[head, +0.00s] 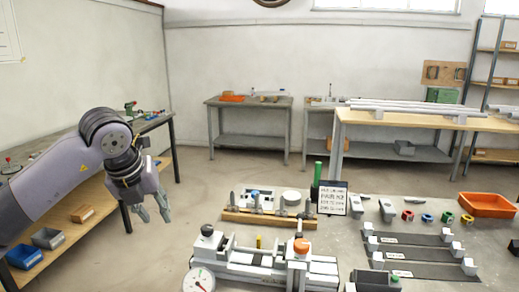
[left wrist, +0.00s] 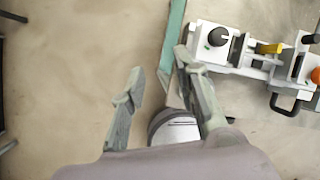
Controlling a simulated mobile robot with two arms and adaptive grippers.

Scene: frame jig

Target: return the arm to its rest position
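My left arm (head: 60,193) comes in from the left side of the head view, bent at a dark joint and reaching down. My left gripper (head: 154,213) hangs in the air over the floor, left of the grey work table, with its fingers pointing down. In the left wrist view the two fingers of the gripper (left wrist: 158,78) stand apart with nothing between them. The floor and a teal table edge (left wrist: 173,45) show beyond them. My right arm and gripper are not in view.
The grey table (head: 345,240) carries a clamp jig (head: 265,262), a dial gauge (head: 198,281), a tool rack (head: 268,217), a sign (head: 332,199) and an orange tray (head: 487,205). A wooden side bench (head: 100,207) stands behind my left arm. Open floor (head: 190,190) lies between.

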